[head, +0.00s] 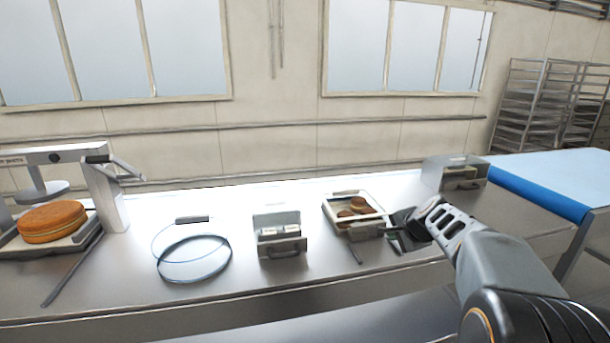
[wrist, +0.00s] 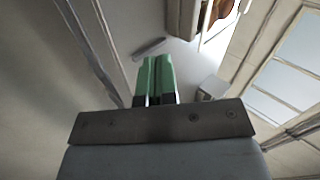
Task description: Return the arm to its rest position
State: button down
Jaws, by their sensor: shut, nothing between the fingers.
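My gripper (wrist: 156,80) shows in the wrist view with its two green fingers together and nothing between them. In the head view my gripper (head: 393,240) is near the front right of the steel table (head: 330,283), just right of a shallow tray (head: 371,222) with brown round pieces in it. My arm reaches in from the lower right corner. In the head view I cannot tell whether the fingertips touch the tray or the table.
A press-like machine (head: 108,195) with a brown round cake (head: 52,221) stands at the left. A wire hoop (head: 194,281), a small metal box (head: 279,248) and another box (head: 455,185) stand on the table. A blue-edged conveyor (head: 540,194) is at the right.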

jog(key=s+a+f+n+g, duration=0.1)
jog(key=s+a+n, duration=0.3)
jog(key=s, duration=0.4)
jog(key=s+a+f+n+g+h, duration=0.1)
jog(key=s+a+f+n+g, duration=0.1)
jog(key=s+a+f+n, duration=0.2)
jog(key=s+a+f+n+g, duration=0.2)
jog(key=s+a+n, duration=0.2)
jog(key=s+n, duration=0.3)
jog(key=shift+s+a+f, duration=0.3)
jog(key=shift+s+a, duration=0.1)
jog(key=shift+s, duration=1.9)
